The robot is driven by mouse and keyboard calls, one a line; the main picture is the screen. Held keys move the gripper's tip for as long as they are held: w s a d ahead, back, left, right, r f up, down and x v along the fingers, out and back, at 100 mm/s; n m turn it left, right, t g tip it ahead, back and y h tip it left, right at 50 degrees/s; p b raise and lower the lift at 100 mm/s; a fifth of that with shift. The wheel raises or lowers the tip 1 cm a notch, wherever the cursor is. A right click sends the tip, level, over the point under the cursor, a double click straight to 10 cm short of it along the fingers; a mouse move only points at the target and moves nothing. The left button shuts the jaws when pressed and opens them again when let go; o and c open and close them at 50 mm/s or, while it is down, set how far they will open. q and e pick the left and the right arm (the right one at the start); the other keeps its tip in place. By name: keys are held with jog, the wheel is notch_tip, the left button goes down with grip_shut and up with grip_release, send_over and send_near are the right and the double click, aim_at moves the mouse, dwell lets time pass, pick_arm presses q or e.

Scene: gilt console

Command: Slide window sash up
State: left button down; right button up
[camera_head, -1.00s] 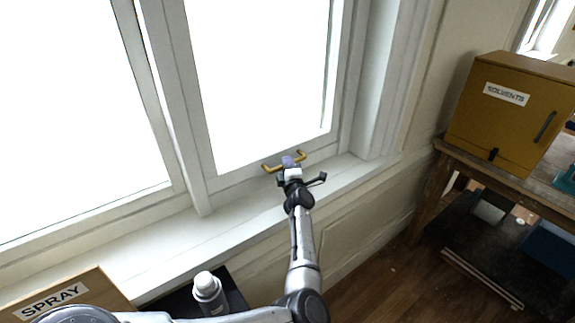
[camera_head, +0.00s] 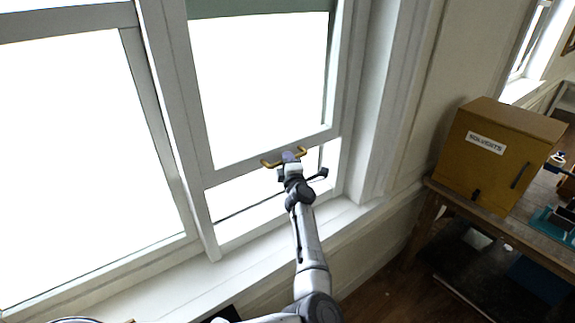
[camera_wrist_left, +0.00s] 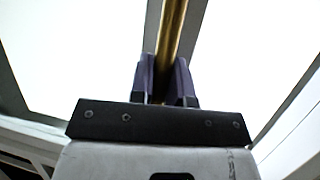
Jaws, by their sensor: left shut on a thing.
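The right-hand window sash (camera_head: 262,170) is raised, with an open gap between its bottom rail and the white sill (camera_head: 345,213). A gold handle (camera_head: 270,163) sticks out from the bottom rail. My left gripper (camera_head: 290,158) is at the middle of this handle, its jaws shut on the bar. In the left wrist view the gold bar (camera_wrist_left: 172,35) runs between the two dark fingers of the gripper (camera_wrist_left: 166,82). The fingers hide part of the bar. My right gripper is in neither view.
A second, wider window pane (camera_head: 80,150) stands to the left, past a white post. A mustard-yellow cabinet marked SOLVENTS (camera_head: 490,155) stands on a wooden bench (camera_head: 432,205) at the right.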

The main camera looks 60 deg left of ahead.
pick_arm(q)
jog(key=shift+r+p, duration=0.9)
jog(key=shift+r, duration=1)
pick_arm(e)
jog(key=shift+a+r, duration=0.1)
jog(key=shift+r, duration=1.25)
pick_arm(q)
jog(key=c, duration=1.1)
grip_release()
jog(key=shift+f, duration=0.1)
jog(key=shift+d, duration=0.15)
